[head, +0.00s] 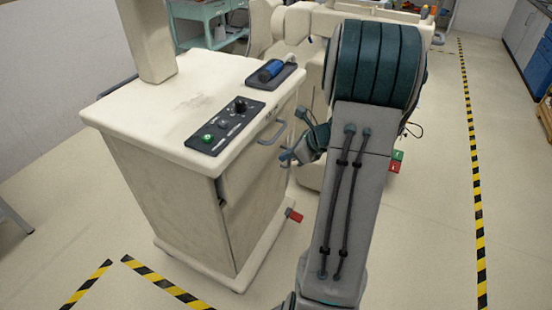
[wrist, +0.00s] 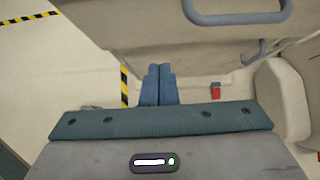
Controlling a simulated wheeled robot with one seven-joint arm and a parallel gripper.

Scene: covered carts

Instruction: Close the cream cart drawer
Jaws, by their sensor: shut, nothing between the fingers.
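The cream cart (head: 150,120) stands left of centre in the head view. Its drawer front (head: 245,165) is on the right-hand side, below the top, with a grey bar handle (head: 271,133). A dark gap shows beside the drawer's near edge, so it appears partly open. In the wrist view the grey handle (wrist: 240,14) crosses the top on a cream panel (wrist: 140,25). My gripper (head: 287,157) is beside the drawer's side of the cart, below and right of the handle. Its blue fingers (wrist: 158,72) are together and empty. I cannot tell whether they touch the drawer.
The cart top holds a black control panel (head: 222,126) and a blue cylindrical tool in a dark tray (head: 270,75). A cream post (head: 147,40) rises at its back left. Other cream equipment stands behind my arm. Floor at right, along the striped tape (head: 470,130), is clear.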

